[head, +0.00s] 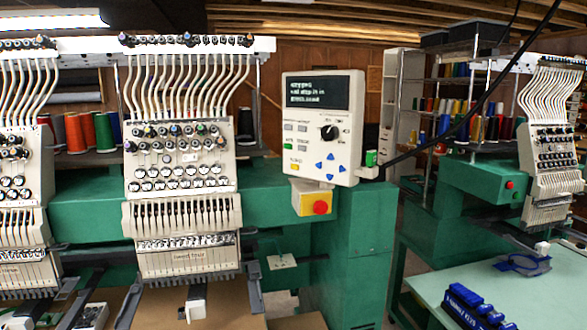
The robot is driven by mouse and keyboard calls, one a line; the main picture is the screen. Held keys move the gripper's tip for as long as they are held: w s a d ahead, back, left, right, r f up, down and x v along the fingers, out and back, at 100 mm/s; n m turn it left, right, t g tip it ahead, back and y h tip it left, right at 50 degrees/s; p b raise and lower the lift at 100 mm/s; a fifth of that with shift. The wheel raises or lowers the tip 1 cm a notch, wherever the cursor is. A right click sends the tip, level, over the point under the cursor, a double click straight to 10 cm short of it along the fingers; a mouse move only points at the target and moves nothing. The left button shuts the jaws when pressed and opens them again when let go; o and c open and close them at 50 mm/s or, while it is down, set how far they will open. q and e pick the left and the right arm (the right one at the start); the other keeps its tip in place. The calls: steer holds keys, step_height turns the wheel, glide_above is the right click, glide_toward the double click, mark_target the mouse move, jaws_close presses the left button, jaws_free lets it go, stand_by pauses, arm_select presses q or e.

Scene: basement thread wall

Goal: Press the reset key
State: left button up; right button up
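The control panel (322,128) is a light grey box, upright on the green machine, right of the middle sewing head. Its dark screen (318,93) shows several lines of white text, too small to read surely. Below it are small grey keys (302,128), a green key (290,142), a yellow key (295,167), a black knob (329,132) and blue arrow keys (331,168). The key labels are too small to read, so I cannot tell which is the reset key. Neither of my grippers is in view.
A red stop button (320,207) on a yellow box sits just below the panel. A green switch (371,158) is at its right side. A multi-needle head (180,170) stands left. A pale green table (500,295) at lower right holds blue items (472,306).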

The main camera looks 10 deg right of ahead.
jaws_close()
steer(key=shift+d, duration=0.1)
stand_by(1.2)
